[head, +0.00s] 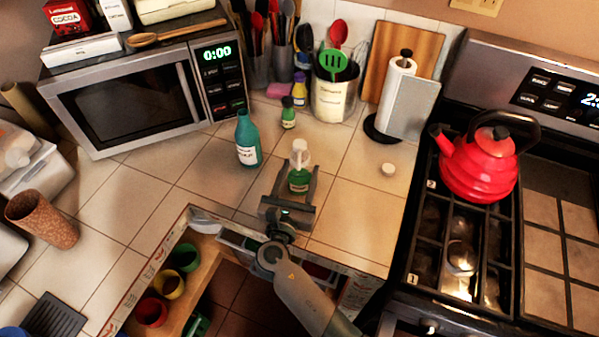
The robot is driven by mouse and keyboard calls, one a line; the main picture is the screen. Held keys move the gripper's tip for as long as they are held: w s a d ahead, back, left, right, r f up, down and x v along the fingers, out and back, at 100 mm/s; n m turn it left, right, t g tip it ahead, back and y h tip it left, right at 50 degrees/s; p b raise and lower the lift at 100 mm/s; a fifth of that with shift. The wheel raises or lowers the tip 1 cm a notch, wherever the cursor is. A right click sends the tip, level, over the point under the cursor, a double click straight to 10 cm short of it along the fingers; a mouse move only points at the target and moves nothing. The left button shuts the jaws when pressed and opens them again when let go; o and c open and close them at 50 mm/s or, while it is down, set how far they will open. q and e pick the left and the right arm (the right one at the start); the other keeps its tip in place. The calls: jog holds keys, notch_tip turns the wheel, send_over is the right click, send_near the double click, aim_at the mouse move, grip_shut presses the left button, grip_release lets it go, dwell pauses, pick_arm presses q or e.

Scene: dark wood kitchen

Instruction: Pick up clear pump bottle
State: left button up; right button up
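The clear pump bottle (299,180), with green contents and a white pump top, stands upright on the tiled counter near the middle of the head view. My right gripper (299,172) reaches in from the lower right. Its two fingers are spread, one on each side of the bottle, with the bottle between them. I cannot tell whether either finger touches the bottle. My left gripper is not in view.
A teal bottle (247,140) stands left of the pump bottle, and a small green bottle (288,113) stands behind. A small white round item (388,169) lies right. An open drawer (165,262) with colored cups is below the counter. A red kettle (474,165) sits on the stove.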

aim_at(296, 172)
jog(key=shift+r, duration=0.15)
jog(key=shift+r, duration=0.6)
notch_tip(296, 172, up, 2)
jog(key=shift+r+b, duration=0.2)
jog(key=shift+b, duration=0.3)
jog(key=s+d+r, duration=0.6)
jog(key=d+r, duration=0.1)
jog(key=d, duration=0.3)
jog(key=shift+b, duration=0.35)
jog(key=shift+f, duration=0.1)
jog(key=shift+f+b, duration=2.9)
jog(key=shift+f, duration=2.3)
